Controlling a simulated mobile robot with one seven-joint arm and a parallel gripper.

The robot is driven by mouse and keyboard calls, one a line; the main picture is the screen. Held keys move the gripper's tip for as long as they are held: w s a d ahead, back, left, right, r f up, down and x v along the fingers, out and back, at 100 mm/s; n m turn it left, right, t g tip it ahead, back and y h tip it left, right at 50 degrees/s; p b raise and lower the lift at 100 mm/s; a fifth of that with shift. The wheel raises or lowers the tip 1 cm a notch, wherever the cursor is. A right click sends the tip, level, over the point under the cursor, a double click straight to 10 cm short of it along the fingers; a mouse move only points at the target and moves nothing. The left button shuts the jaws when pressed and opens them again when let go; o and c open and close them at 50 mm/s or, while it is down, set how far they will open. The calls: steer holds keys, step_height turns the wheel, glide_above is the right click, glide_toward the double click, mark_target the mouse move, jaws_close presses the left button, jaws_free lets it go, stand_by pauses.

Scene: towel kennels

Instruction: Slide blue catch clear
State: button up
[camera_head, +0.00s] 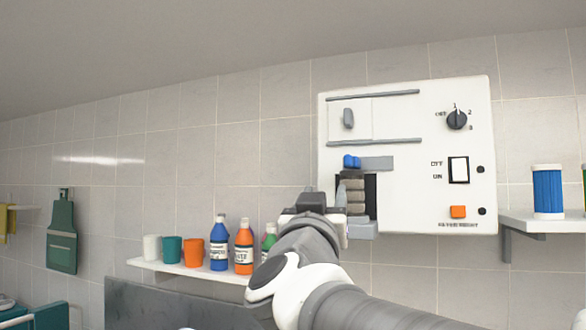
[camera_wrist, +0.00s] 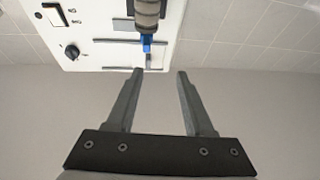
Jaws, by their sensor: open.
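The blue catch (camera_head: 351,161) sits on a grey horizontal bar on the white wall panel (camera_head: 410,130), just above a ribbed grey-brown stack (camera_head: 356,196). In the wrist view the blue catch (camera_wrist: 147,43) shows beyond the fingertips, towards the left finger's side. My gripper (camera_wrist: 160,72) is open, with nothing between its fingers. In the head view my gripper (camera_head: 341,190) is in front of the panel's lower left, below the catch, and partly covers the stack. I see no contact with the catch; its depth from the fingers is hard to tell.
The panel also carries a sliding plate with a grey handle (camera_head: 348,118), a dial (camera_head: 456,119), a rocker switch (camera_head: 458,169) and an orange button (camera_head: 458,211). A shelf (camera_head: 180,267) with cups and bottles is at left; another (camera_head: 545,222) holds a blue-banded canister.

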mark_target(347, 162)
steer(key=w+d+r+h+p, duration=0.1)
steer(key=w+d+r, duration=0.1)
steer(key=w, duration=0.3)
steer(key=w+d+r+m+h+p, duration=0.1)
steer(key=w+d+r, duration=0.2)
steer(key=w, duration=0.2)
steer(key=w+d+r+m+g+h+p, duration=0.1)
steer(key=w+d+r, duration=0.1)
steer(key=w, duration=0.3)
steer(key=shift+w+d+r, duration=0.15)
steer(key=shift+d, duration=0.05)
jaws_close()
stand_by(1.1)
